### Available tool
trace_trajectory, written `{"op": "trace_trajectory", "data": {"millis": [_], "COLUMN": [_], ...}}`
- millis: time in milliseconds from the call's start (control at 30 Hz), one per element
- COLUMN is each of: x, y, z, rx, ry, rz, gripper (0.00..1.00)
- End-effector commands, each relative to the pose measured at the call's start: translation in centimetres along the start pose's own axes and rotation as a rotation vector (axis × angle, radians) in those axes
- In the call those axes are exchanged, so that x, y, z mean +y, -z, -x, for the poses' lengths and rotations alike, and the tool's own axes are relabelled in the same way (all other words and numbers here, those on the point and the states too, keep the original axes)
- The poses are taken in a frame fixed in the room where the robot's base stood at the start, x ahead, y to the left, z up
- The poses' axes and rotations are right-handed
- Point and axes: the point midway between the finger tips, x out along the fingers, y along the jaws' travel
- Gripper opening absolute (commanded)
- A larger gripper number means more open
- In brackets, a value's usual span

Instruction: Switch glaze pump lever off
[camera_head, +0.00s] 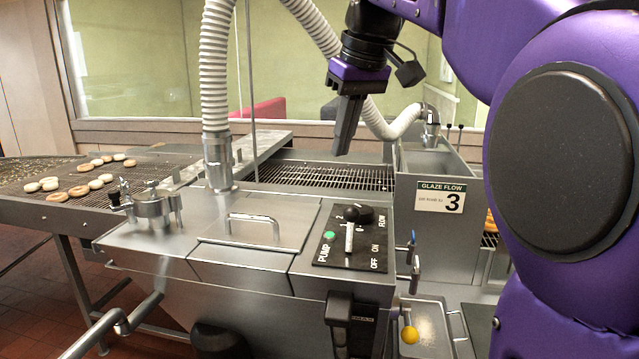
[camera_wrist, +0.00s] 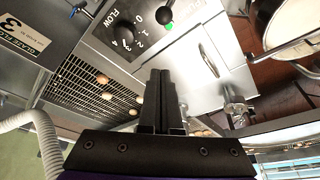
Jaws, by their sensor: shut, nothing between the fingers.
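The glaze pump lever (camera_head: 349,239) is a pale rod with a black ball on top, standing up from the black control panel (camera_head: 325,258). The panel reads PUMP, ON and OFF beside it; I cannot tell which mark the lever points at. A green light (camera_head: 329,235) sits left of it. The lever's black ball (camera_wrist: 168,14) shows at the top of the wrist view, near the green light (camera_wrist: 169,27). My gripper (camera_head: 343,145) is shut and empty, pointing down above and behind the panel, apart from the lever. Its fingertips (camera_wrist: 160,75) also show in the wrist view.
The black flow dial (camera_head: 365,214) is close behind the lever. A lid handle (camera_head: 252,220) and a white hose (camera_head: 215,75) stand left. A GLAZE FLOW sign (camera_head: 441,196) is on the housing at right. Donuts (camera_head: 80,190) lie on the left conveyor. Space above the panel is open.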

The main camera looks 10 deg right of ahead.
Motion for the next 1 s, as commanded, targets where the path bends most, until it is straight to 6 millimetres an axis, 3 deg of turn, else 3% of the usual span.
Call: {"op": "trace_trajectory", "data": {"millis": [167,533,800,1000], "x": [-0.1,-0.1,-0.1,-0.1], "y": [-0.1,-0.2,-3.2,-3.8], "z": [-2.4,-10.2,-8.8,-8.5], "rx": [-0.003,-0.004,0.001,0.001], "ry": [0.002,0.002,0.001,0.001], "rz": [0.000,0.000,0.000,0.000], "gripper": [0.00,0.00,0.00,0.00]}}
